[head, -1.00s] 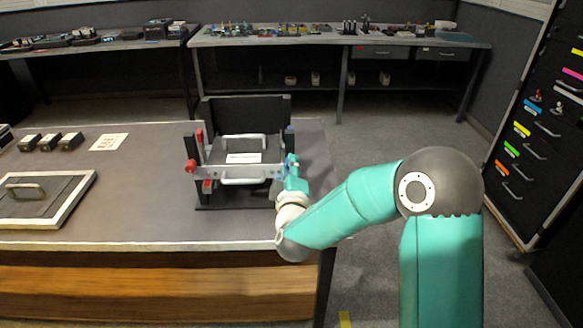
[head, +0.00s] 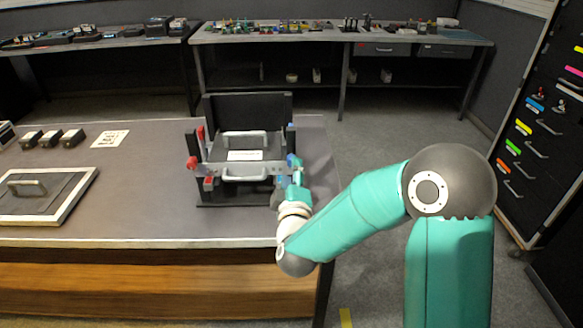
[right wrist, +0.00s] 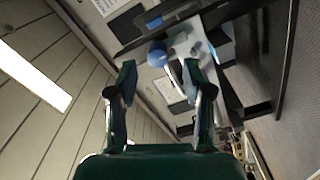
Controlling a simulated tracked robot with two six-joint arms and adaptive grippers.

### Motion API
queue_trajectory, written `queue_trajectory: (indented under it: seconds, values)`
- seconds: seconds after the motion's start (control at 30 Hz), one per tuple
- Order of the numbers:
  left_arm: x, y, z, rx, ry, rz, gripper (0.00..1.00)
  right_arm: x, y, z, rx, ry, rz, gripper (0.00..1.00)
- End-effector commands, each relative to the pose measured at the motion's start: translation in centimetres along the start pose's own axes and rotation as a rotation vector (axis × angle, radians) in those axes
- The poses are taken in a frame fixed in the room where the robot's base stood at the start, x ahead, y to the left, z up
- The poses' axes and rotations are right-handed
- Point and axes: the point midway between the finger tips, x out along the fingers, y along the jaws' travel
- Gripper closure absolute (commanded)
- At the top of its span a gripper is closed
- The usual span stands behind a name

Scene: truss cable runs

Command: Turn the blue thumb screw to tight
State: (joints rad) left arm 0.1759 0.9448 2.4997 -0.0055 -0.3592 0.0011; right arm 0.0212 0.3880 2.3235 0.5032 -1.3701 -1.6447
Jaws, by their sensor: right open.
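The blue thumb screw (head: 291,159) is on the right side of the front bar of a black rack (head: 250,104) on the bench. In the right wrist view, a round blue knob (right wrist: 157,53) shows just beyond my fingertips, near the middle. My right gripper (head: 296,180) is in front of the rack's right front corner, just below the blue screw, and partly covers that corner. In the right wrist view, the two fingers of my right gripper (right wrist: 160,78) are apart, with nothing between them. My left gripper is not in view.
A red thumb screw (head: 192,163) is on the rack's left side. The rack holds a tray with a metal handle (head: 245,179). On the bench at left are a framed panel (head: 50,207), several small dark blocks (head: 51,138) and a paper label (head: 110,139). The bench's right end is clear.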

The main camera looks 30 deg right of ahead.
Motion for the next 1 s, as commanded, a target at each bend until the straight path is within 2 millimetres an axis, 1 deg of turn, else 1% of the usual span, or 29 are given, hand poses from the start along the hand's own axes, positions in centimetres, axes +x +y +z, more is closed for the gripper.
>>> queue_trajectory:
  seconds: [0.03, 0.1, 0.2, 0.3, 0.83, 0.93, 0.97, 1.0]
  values:
    - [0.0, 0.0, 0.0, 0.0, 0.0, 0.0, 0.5, -0.9, -0.1, -0.1, -0.001, 0.003, -0.003, 0.5]
    - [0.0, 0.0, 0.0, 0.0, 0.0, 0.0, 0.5, -2.0, -0.1, 0.0, -0.001, 0.002, -0.004, 0.5]
    - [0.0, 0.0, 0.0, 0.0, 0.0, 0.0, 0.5, -3.2, -0.1, 0.0, 0.0, 0.001, -0.003, 0.5]
    - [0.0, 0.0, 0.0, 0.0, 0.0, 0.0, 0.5, -3.8, -0.1, 0.0, 0.0, 0.001, -0.002, 0.5]
    - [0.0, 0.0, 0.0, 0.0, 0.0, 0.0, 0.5, -4.0, -0.2, 0.1, 0.002, 0.0, -0.005, 0.5]
    - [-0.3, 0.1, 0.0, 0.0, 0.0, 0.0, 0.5, -4.0, -1.2, -0.1, 0.028, 0.007, -0.045, 0.5]
    - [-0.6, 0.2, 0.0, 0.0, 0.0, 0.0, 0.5, -4.0, -1.8, -0.2, 0.046, 0.011, -0.071, 0.5]
    - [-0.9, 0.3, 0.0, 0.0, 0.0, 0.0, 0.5, -4.0, -3.0, -0.3, 0.076, 0.016, -0.116, 0.5]
